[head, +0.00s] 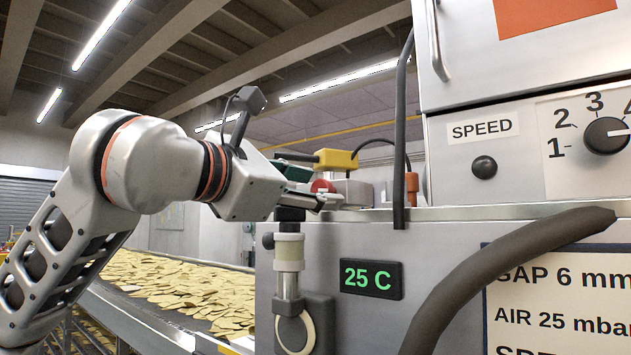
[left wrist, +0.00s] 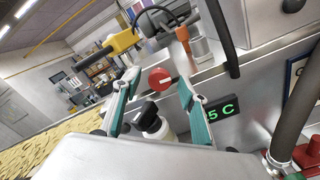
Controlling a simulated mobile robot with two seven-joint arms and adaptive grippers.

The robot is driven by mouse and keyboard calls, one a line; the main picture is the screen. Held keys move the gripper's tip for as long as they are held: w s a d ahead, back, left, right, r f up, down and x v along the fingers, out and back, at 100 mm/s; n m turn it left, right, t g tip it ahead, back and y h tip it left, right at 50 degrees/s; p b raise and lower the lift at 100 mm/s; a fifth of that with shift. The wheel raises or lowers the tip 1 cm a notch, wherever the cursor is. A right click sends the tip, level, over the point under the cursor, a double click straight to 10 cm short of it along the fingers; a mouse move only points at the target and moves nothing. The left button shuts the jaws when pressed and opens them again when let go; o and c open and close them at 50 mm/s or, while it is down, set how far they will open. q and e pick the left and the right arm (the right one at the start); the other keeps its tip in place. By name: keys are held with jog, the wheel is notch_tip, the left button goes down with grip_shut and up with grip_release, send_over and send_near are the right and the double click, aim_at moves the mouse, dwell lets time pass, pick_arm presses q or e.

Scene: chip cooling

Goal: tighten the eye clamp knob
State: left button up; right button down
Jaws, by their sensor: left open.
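A red round knob (head: 322,186) with a pale line on its face shows in the left wrist view (left wrist: 160,79); I take it to be the eye clamp knob. It sits near a yellow block with a cable (head: 337,160), on top of the machine's edge. My left gripper (head: 325,190) is open, with teal fingers pointing toward the knob. In the left wrist view the knob appears between the fingertips (left wrist: 158,84), with a visible gap on each side. I cannot tell how deep the fingers reach around it. My right gripper is not in view.
A black-capped cream cylinder (head: 289,250) stands just below the gripper. A green "25 C" display (head: 371,279) is on the machine front. A thick dark hose (head: 480,265) curves at right, and a thin black cable (head: 402,130) hangs nearby. A chip-covered conveyor (head: 180,290) runs behind at left.

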pick_arm(q)
jog(key=shift+w+d, duration=0.25)
jog(key=shift+w, duration=0.1)
jog(key=c, duration=1.1)
jog(key=n+b, duration=0.1)
jog(key=b, duration=0.1)
jog(key=n+b, duration=0.2)
jog(key=shift+f, duration=0.25)
jog(key=shift+w+n+b, duration=0.1)
jog(key=shift+n+b, duration=0.75)
jog(key=shift+n, duration=0.15)
jog(key=shift+a+r+n+b, duration=0.1)
jog(key=shift+r+n+b, duration=0.1)
jog(key=shift+n+b, duration=0.5)
jog(key=shift+n, duration=0.3)
